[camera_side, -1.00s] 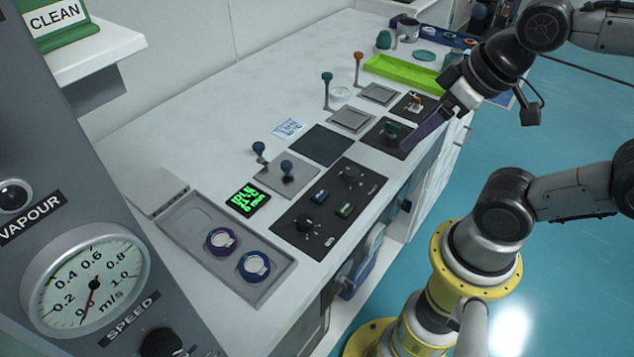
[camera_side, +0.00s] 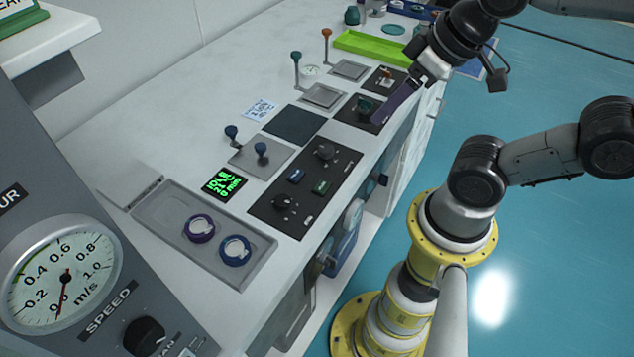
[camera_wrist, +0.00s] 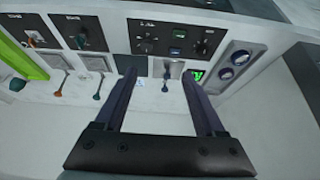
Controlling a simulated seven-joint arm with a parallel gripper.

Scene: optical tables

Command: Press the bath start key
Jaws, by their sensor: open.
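A black control panel (camera_side: 262,207) on the bench carries a blue key (camera_side: 296,176), a green key (camera_side: 320,188) and two black knobs. The key labels are too small to read, so I cannot tell which one is bath start. A display (camera_side: 224,184) beside the panel shows green text beginning IDLE. My gripper (camera_side: 378,119) has purple fingers and is near a smaller black plate with a green knob (camera_side: 364,105), away from the keys. In the wrist view my gripper (camera_wrist: 160,74) is open and empty, with the panel (camera_wrist: 150,30) beyond the fingertips.
A grey tray (camera_side: 165,220) holds two ringed round items. A lime tray (camera_side: 372,48) lies at the back. The white bench behind is mostly clear.

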